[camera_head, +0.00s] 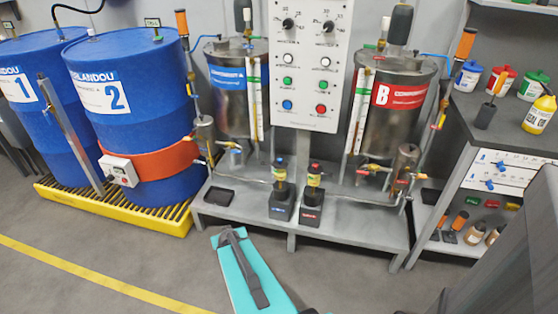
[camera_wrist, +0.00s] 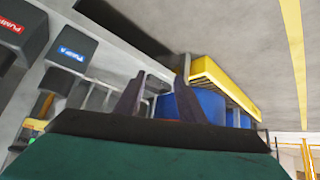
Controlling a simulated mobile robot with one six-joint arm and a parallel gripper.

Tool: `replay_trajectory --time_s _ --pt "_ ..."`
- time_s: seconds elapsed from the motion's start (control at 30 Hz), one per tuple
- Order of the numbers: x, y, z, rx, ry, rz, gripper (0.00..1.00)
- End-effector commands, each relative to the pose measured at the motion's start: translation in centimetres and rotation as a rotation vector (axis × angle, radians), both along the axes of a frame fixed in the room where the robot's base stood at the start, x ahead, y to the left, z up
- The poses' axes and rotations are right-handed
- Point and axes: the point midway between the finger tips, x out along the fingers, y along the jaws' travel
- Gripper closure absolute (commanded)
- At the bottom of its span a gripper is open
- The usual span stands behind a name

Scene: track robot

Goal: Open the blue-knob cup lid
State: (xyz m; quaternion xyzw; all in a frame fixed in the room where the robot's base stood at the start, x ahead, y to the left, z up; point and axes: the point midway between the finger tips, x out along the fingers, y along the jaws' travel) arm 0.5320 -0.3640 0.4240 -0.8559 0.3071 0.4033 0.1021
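My gripper (camera_wrist: 160,78) shows two dark fingers standing apart in the wrist view, with nothing between them. In the head view my gripper (camera_head: 230,236) is low in front of the grey bench, left of its middle leg. Metal tank A (camera_head: 238,97) with a blue label stands on the bench, with a small metal cup (camera_head: 205,132) at its left side and a small bluish cup (camera_head: 235,153) below it. I cannot tell which part is the blue-knob lid or whether it is open. My gripper touches none of these.
The bench (camera_head: 345,222) carries black pump A (camera_head: 281,208), pump B (camera_head: 311,209), a control panel (camera_head: 309,62) and tank B (camera_head: 395,112). Blue drums (camera_head: 125,90) stand on a yellow pallet (camera_head: 110,208) at left. A shelf unit (camera_head: 500,130) is at right. The floor in front is clear.

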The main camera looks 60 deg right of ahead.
Motion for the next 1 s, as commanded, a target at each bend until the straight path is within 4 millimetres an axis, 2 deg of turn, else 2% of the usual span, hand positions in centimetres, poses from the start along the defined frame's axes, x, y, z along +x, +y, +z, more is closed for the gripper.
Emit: replay_trajectory --time_s 0.03,0.2,0.37,0.6,0.8,1.0 --pt "0.0 -2.3 0.4 -0.029 -0.047 -0.025 0.64" --pt "-0.4 -8.7 3.7 -0.130 -0.196 -0.084 0.64" --pt "-1.7 -14.2 7.1 -0.230 -0.329 -0.128 0.64" --pt "-5.3 -21.2 12.6 -0.388 -0.511 -0.166 0.64" --pt "-8.4 -24.7 16.5 -0.495 -0.619 -0.174 0.64" --pt "-9.8 -25.8 18.3 -0.540 -0.664 -0.170 0.64"
